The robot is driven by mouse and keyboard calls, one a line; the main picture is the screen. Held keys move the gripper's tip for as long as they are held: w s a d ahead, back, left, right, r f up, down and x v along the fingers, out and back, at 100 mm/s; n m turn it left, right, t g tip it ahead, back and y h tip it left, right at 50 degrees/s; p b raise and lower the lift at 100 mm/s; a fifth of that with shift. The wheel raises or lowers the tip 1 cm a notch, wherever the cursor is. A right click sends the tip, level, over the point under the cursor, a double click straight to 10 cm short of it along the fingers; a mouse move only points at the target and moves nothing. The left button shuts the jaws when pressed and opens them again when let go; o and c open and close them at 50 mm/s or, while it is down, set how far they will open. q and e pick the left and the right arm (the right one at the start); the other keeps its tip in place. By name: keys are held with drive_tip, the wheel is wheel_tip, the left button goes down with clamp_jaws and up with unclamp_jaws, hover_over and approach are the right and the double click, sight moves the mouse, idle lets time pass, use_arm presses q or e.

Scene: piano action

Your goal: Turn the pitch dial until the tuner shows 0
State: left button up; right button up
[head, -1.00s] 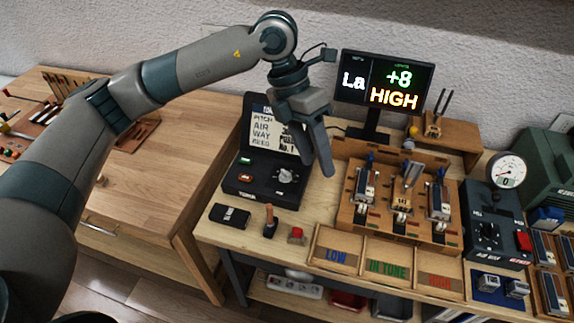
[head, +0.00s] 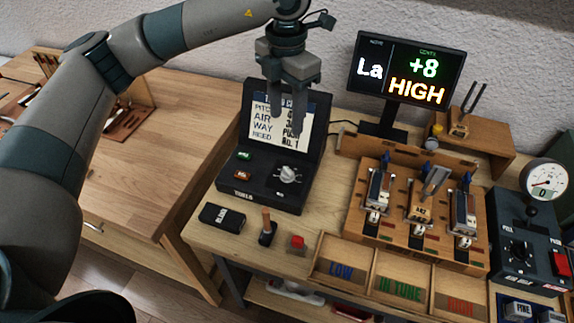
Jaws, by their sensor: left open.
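The tuner screen (head: 411,68) at the back reads "La", "+8" and "HIGH". A black console (head: 262,185) stands on the bench with a raised lid showing a text display (head: 281,119). A round silver-grey dial (head: 287,174) sits on the console's right part, with a green and a red button to its left. My left gripper (head: 286,128) points down in front of the text display, above and behind the dial. A second dial (head: 520,250) sits on a dark box at the right. My right gripper is not in view.
A wooden rack (head: 415,240) with several metal reed pieces stands right of the console. Trays marked LOW, IN TUNE and HIGH (head: 400,285) lie in front. A black block (head: 222,217), a wooden-handled tool (head: 267,228) and a red button (head: 297,243) sit before the console.

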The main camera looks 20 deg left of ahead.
sight(287, 171)
use_arm(q)
wheel_tip(287, 171, down, 16)
drive_tip(key=p, duration=0.5)
drive_tip(key=shift+f+p, duration=0.3)
drive_tip(key=shift+f, duration=0.45)
drive_tip(key=c, duration=1.1)
drive_tip(key=shift+o, duration=0.2)
